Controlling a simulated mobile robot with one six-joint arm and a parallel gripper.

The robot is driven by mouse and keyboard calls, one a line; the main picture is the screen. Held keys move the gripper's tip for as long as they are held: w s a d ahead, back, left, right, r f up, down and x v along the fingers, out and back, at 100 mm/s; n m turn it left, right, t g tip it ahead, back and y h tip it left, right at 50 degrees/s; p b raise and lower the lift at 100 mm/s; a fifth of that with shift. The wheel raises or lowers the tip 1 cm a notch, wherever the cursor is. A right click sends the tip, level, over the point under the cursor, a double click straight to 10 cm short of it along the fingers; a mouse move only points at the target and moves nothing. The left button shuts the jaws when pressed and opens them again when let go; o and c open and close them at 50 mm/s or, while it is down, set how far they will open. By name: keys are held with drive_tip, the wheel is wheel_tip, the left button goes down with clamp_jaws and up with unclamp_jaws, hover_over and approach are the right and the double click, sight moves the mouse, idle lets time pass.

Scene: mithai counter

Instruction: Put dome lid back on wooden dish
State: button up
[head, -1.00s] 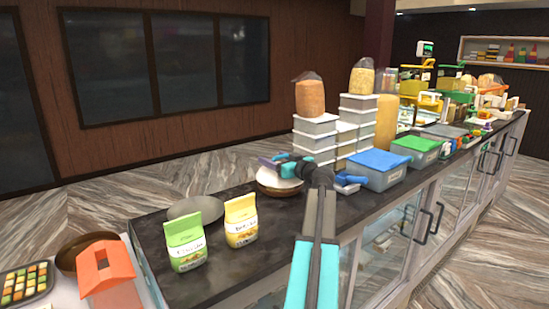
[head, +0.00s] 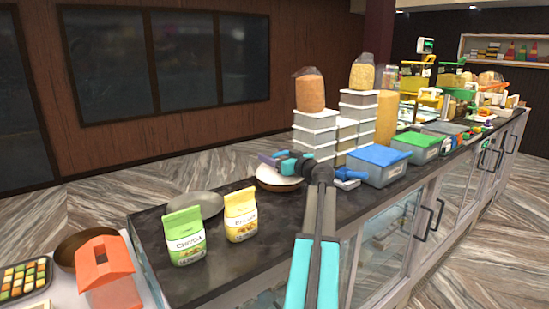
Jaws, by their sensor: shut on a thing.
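A brown wooden dish (head: 283,188) stands on the dark counter top, near its back edge, left of the stacked white tubs. A pale dome lid (head: 272,174) is directly above it, at or just over its rim; I cannot tell whether they touch. My gripper (head: 266,159) is at the top of the lid and shut on it. The teal and dark wrist hides part of the lid's top and right side. The fingertips are small and partly hidden.
A green packet (head: 185,238) and a yellow packet (head: 240,217) stand at the front left. A grey round plate (head: 198,206) lies behind them. Stacked white tubs (head: 315,136) and a blue-lidded box (head: 378,168) crowd the right. Bare counter (head: 280,225) lies in front of the dish.

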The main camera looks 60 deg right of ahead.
drive_tip(key=shift+f, duration=0.1)
drive_tip(key=o, duration=1.2)
drive_tip(key=shift+r+p, duration=0.55)
drive_tip(key=shift+p, duration=0.3)
drive_tip(key=shift+s+a+f, duration=0.1)
drive_tip(key=shift+s+f, duration=0.05)
drive_tip(key=shift+s, duration=0.15)
drive_tip(key=b, duration=0.5)
hover_over(296, 178)
drive_tip(key=w, duration=0.2)
drive_tip(key=shift+s+d+r, duration=0.2)
drive_tip(key=shift+s+d, duration=0.05)
drive_tip(key=shift+s+a+r, duration=0.15)
drive_tip(key=shift+s+a, duration=0.1)
drive_tip(key=shift+s, duration=0.4)
